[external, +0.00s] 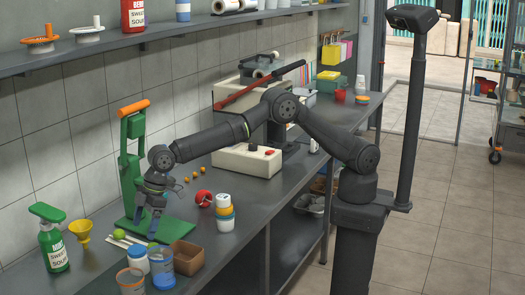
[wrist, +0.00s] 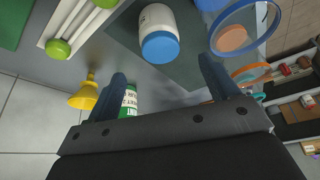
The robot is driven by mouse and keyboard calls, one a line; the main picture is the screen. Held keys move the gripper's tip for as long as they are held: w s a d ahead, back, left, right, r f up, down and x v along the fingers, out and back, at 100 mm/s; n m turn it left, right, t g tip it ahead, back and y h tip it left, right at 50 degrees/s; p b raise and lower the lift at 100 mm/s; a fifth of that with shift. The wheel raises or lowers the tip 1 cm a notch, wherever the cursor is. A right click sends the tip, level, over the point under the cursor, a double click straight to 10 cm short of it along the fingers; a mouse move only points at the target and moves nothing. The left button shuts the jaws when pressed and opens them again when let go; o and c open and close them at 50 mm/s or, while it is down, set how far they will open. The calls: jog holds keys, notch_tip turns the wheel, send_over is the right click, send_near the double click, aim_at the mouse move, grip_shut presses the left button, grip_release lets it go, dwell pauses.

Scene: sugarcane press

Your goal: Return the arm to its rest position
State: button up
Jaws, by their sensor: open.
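My arm reaches left over the counter in the external view. My gripper (external: 150,222) points down beside the green press (external: 130,165) with its orange handle, above or near the press's green base plate (external: 178,228); I cannot tell whether it touches it. In the wrist view my gripper (wrist: 164,72) shows two dark fingers spread apart with nothing held between them. A white jar with a blue lid (wrist: 158,35) lies beyond the fingertips, apart from them.
A shelf (external: 110,45) runs above.

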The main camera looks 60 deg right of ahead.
aim_at(136, 258)
jog(key=x, duration=1.2)
jog(key=shift+f, duration=0.25)
jog(key=shift+r, duration=0.2)
jog(key=shift+r, duration=0.15)
